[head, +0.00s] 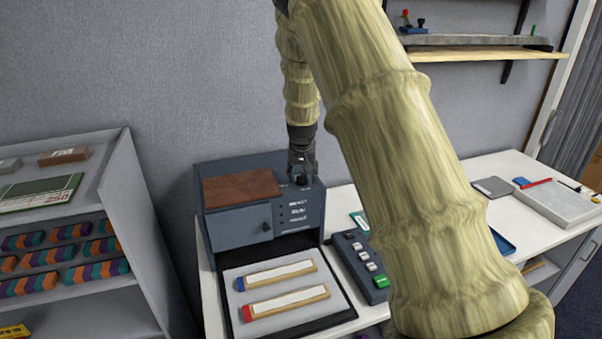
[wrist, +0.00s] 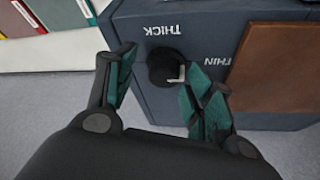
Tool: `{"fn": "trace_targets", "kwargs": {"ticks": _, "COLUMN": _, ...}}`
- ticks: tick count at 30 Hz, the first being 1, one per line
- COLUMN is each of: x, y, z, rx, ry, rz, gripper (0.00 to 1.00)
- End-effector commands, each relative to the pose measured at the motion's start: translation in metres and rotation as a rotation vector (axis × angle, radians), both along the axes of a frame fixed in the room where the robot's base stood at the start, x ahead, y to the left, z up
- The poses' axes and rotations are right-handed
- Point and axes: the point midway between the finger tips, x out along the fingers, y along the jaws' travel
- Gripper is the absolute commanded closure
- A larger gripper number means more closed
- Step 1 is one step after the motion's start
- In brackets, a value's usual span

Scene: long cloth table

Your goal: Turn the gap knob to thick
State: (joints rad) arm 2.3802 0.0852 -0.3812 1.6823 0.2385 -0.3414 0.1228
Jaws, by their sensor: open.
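The gap knob (wrist: 161,67) is a round black knob with a pale pointer mark on its right side, the side of the THIN label (wrist: 208,61). The THICK label (wrist: 167,28) reads upside down above the knob in the wrist view. My gripper (wrist: 163,77) is open, with one finger left of the knob and the other at its lower right. I cannot tell whether either finger touches it. In the head view my gripper (head: 301,172) is at the top right of the blue-grey machine (head: 238,222), and the knob is hard to make out there.
A brown panel (head: 241,187) lies on the machine beside the knob. A tray (head: 285,325) with two long bars is in front. A button box (head: 356,258) stands to the right. A shelf unit (head: 143,225) is at the left.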

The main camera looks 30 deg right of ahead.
Motion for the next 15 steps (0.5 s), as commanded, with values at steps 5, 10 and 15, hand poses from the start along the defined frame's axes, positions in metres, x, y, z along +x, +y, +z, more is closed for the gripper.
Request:
{"fn": "trace_targets", "kwargs": {"ticks": 5, "x": 0.0083, "y": 0.0001, "z": -0.0049, "rx": -0.001, "ry": 0.007, "rz": 0.000, "gripper": 0.56}}
{"fn": "trace_targets", "kwargs": {"ticks": 10, "x": 0.0105, "y": 0.0001, "z": -0.0065, "rx": -0.002, "ry": 0.007, "rz": 0.001, "gripper": 0.87}}
{"fn": "trace_targets", "kwargs": {"ticks": 15, "x": 0.0100, "y": 0.0004, "z": -0.0064, "rx": -0.001, "ry": 0.008, "rz": 0.001, "gripper": 0.91}}
